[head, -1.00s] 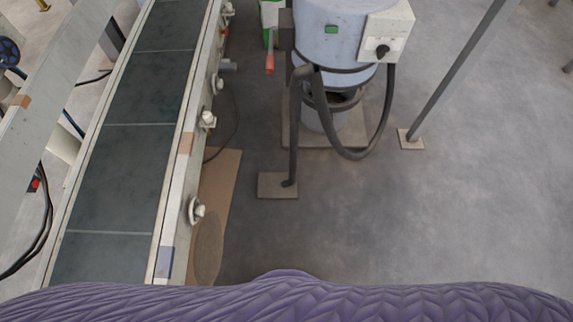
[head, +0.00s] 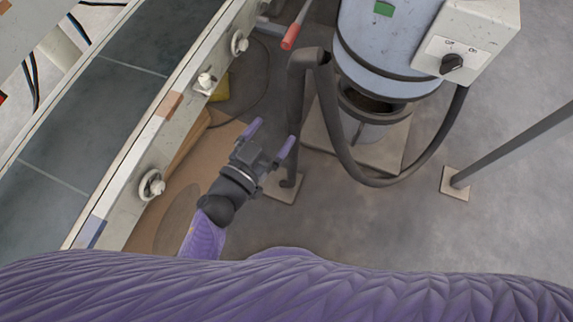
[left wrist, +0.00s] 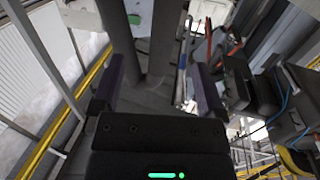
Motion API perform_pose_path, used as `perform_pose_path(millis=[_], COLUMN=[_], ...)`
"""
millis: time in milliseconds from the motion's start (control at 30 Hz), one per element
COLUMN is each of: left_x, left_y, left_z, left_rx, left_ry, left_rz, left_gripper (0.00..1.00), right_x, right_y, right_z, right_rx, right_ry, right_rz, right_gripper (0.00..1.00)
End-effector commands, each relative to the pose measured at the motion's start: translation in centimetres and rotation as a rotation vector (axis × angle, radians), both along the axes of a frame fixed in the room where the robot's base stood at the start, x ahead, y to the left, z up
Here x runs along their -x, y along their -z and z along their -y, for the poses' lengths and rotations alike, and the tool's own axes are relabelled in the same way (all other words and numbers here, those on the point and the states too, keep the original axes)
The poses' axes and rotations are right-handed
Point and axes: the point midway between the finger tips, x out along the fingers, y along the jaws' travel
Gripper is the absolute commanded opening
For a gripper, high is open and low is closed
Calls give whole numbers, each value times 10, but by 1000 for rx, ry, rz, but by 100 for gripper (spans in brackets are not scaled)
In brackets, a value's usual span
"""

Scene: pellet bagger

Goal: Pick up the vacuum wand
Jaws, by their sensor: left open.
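The vacuum wand (head: 296,105) is a dark grey upright tube in front of the blue vacuum drum (head: 385,50). A black hose (head: 345,155) bends from its top and loops round to the drum's side. Its lower end stands on a small beige plate (head: 287,190), partly hidden by my gripper. My left gripper (head: 270,135) is open and empty, just left of the wand, its right finger close to it. I cannot tell whether they touch. In the left wrist view, dark upright tubes show beyond the spread fingers (left wrist: 157,85). My right gripper is not in view.
A grey post (head: 515,145) on a foot plate stands at right. A red-handled part (head: 291,37) lies above the wand. The floor at lower right is clear.

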Motion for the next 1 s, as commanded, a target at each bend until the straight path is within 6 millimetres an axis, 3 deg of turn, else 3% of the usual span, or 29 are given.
perform_pose_path(millis=[233, 433, 500, 767, 867, 1000], left_x=[-38, -73, -83, -91, -91, -91], left_y=[-3, 14, 10, 5, 5, 5], left_z=[22, 33, 39, 43, 43, 43], left_rx=[5, 4, 5, 4, 4, 4], left_ry=[15, 12, 13, 12, 12, 12], left_rz=[21, 17, 18, 19, 19, 19], left_gripper=[93, 93, 93, 93, 78, 49], right_x=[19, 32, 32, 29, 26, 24], right_y=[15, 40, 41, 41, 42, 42], right_z=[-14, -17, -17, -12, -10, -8], right_rx=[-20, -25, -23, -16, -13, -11], right_ry=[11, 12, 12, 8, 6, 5], right_rz=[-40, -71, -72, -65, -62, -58], right_gripper=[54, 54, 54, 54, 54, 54])
